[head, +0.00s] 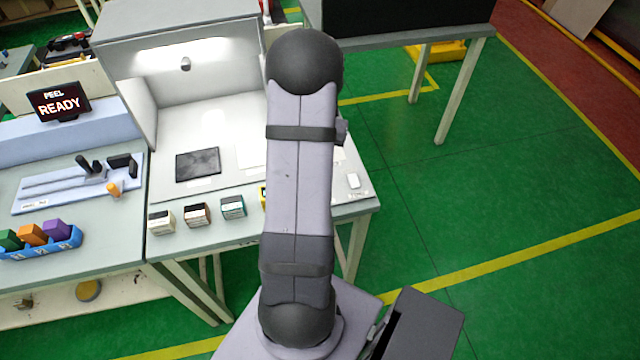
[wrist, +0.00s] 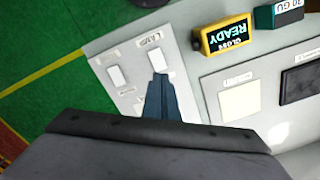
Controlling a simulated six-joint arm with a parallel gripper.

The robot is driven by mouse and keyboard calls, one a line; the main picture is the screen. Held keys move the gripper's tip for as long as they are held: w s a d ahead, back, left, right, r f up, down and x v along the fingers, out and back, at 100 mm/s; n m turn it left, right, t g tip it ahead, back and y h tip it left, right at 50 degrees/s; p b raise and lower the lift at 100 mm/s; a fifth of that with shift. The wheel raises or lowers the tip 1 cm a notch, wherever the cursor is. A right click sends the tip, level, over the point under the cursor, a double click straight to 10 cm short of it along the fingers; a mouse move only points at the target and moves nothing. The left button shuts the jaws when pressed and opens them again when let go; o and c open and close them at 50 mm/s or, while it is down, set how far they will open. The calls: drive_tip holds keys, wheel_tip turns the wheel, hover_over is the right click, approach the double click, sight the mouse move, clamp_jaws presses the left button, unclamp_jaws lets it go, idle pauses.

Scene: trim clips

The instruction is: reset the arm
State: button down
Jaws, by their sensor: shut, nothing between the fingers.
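My gripper (wrist: 160,98) shows in the wrist view with its fingers together and nothing between them. It hangs over the light grey panel (wrist: 128,104) with white rocker switches, one of them labelled LAMP. One switch (wrist: 117,77) lies left of the fingertips; another (wrist: 158,60) is just beyond them. I cannot tell whether the fingers touch the panel. In the head view my arm hides the gripper and part of the bench.
A yellow gloss meter (wrist: 225,36) reading READY and a teal box (wrist: 279,14) stand near the panel. A black plate (head: 198,164) lies in the lit booth (head: 180,60). A PEEL READY display (head: 59,102) and a blue tray (head: 42,246) of coloured blocks are at left. Green floor at right is open.

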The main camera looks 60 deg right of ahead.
idle(0.4)
drive_tip(key=shift+n+g+y, duration=0.4)
drive_tip(key=shift+n+y, duration=0.3)
drive_tip(key=shift+n, duration=0.1)
drive_tip(key=s+a+f, duration=0.1)
drive_tip(key=a, duration=0.1)
drive_tip(key=s+a+f, duration=0.1)
drive_tip(key=a, duration=0.1)
drive_tip(key=s+a+f, duration=0.1)
drive_tip(key=a, duration=0.1)
drive_tip(key=shift+a, duration=0.1)
drive_tip(key=w+a+r+n, duration=0.2)
drive_tip(key=a+n, duration=0.2)
drive_tip(key=a, duration=0.7)
drive_tip(key=w+a+r+n+h+b, duration=0.1)
drive_tip(key=a+r+n, duration=0.2)
drive_tip(key=a, duration=0.7)
drive_tip(key=w+a+r+n, duration=0.2)
drive_tip(key=a+n, duration=0.4)
drive_tip(key=a, duration=0.5)
drive_tip(key=shift+w+a+r+n+t+b, duration=0.3)
drive_tip(key=shift+w+r+t+b, duration=0.1)
drive_tip(key=shift+r, duration=0.1)
drive_tip(key=shift+d, duration=0.1)
